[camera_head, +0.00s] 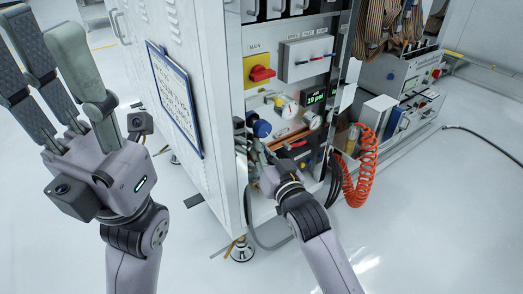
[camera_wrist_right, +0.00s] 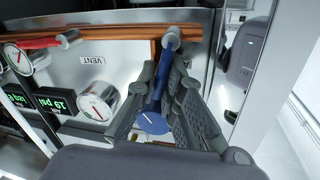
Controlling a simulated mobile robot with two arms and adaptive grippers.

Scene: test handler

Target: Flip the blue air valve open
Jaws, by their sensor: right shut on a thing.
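The blue air valve's lever (camera_wrist_right: 160,84) shows in the right wrist view, running from a grey fitting at the copper pipe toward a blue round knob. My right gripper (camera_wrist_right: 163,100) has its fingers on both sides of the lever and is shut on it. In the head view the right gripper (camera_head: 259,160) is at the cabinet's lower panel, below the blue knob (camera_head: 262,129), and hides the lever. My left gripper (camera_head: 58,70) is open and empty at the left, in front of the cabinet, with its fingers spread upward.
A red lever (camera_wrist_right: 38,42) sits on the same pipe (camera_wrist_right: 110,32). Gauges (camera_head: 312,120) and a green pressure display (camera_head: 315,97) are close above the right gripper. A red and yellow main switch (camera_head: 262,73) is higher up. An orange coiled hose (camera_head: 365,165) hangs to the right.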

